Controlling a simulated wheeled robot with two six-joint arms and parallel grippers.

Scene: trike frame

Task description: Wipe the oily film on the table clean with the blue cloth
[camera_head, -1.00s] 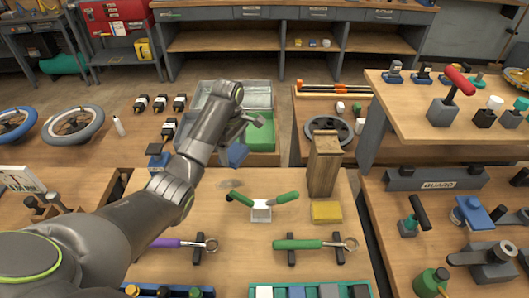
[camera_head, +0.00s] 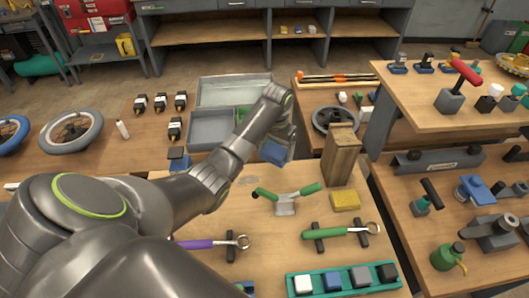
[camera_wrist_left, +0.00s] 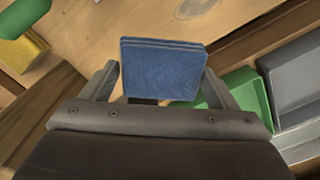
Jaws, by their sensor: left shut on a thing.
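The blue cloth (camera_head: 273,153) is a folded pad held in my left gripper (camera_head: 280,138), above the far part of the wooden table (camera_head: 225,222). In the left wrist view the cloth (camera_wrist_left: 163,70) sits between the two fingers of the left gripper (camera_wrist_left: 155,88), which is shut on it. The oily film (camera_head: 248,181) is a faint grey smear on the table, nearer than the cloth and a little left of it. The film (camera_wrist_left: 195,8) also shows at the top of the left wrist view, apart from the cloth. My right gripper is not in view.
A wooden block (camera_head: 340,155) stands right of the cloth, with a yellow sponge (camera_head: 345,200) before it. A green-handled tool (camera_head: 287,200) lies near the film. Grey bins (camera_head: 212,130) and a green bin (camera_wrist_left: 240,92) are beyond the table edge. Wrenches lie nearer.

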